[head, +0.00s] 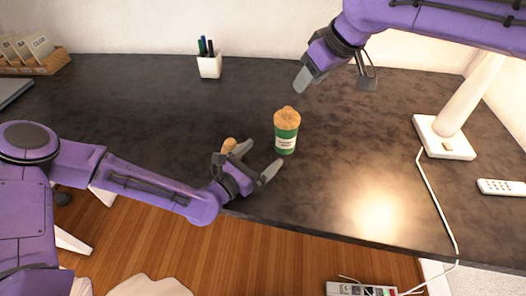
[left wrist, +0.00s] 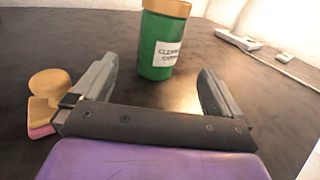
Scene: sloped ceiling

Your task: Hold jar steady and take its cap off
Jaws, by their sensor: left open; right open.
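A green jar (head: 286,139) with a white label and a light wooden cap (head: 287,117) stands upright on the dark desk. The jar (left wrist: 157,47) shows in the left wrist view beyond the fingertips, its cap cut off by the top edge. My left gripper (head: 257,163) is open, just short of the jar on its near left side, with nothing between its fingers. Its open fingers (left wrist: 160,85) also show in the left wrist view. My right gripper (head: 334,82) is open and empty, above and to the right of the jar, apart from it.
A wooden-handled object (head: 229,145) stands close by my left gripper; its pink base (left wrist: 42,129) shows in the left wrist view. A white pen cup (head: 209,66) stands at the back. A lamp base (head: 443,137) and a remote (head: 502,187) are at right.

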